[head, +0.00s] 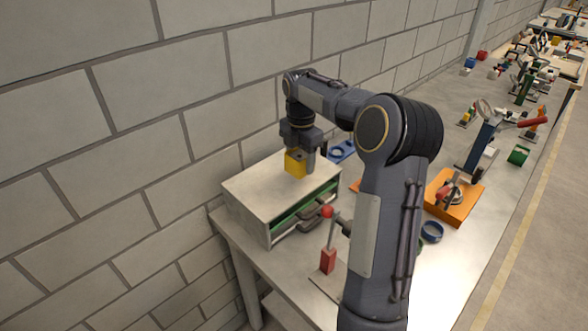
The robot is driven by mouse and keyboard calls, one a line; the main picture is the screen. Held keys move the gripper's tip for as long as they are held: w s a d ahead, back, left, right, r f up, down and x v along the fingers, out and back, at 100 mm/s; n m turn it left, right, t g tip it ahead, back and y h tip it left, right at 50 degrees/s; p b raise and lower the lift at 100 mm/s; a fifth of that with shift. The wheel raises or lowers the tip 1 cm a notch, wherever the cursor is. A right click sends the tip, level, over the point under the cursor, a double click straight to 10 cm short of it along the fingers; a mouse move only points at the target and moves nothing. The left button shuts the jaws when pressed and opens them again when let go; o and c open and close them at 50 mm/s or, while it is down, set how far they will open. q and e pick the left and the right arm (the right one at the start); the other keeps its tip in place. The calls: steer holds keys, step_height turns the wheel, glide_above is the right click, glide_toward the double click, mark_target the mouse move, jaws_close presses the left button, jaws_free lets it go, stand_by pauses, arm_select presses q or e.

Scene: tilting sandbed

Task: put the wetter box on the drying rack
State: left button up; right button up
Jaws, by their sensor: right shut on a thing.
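My right gripper (301,157) points down over the light-topped cabinet (266,190), near its back right part. It is shut on a small yellow block (294,163). The block is at or just above the cabinet top; I cannot tell whether they touch. I cannot pick out a drying rack for certain, nor tell whether the yellow block is wet. My left gripper is not in view.
The cabinet's front shows a green interior and a dark handle. A red-knobbed lever (328,240) stands before it. A block wall (150,130) runs behind.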

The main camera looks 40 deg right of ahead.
mark_target(294, 183)
steer(key=shift+w+a+f, duration=0.35)
steer(key=shift+f, duration=0.2)
steer(key=f, duration=0.3)
steer(key=shift+w+a+f+p, duration=0.1)
steer(key=shift+w+a+p, duration=0.15)
steer(key=shift+p, duration=0.1)
steer(key=shift+f, duration=0.3)
steer(key=shift+f, duration=0.15)
steer(key=o, duration=1.1)
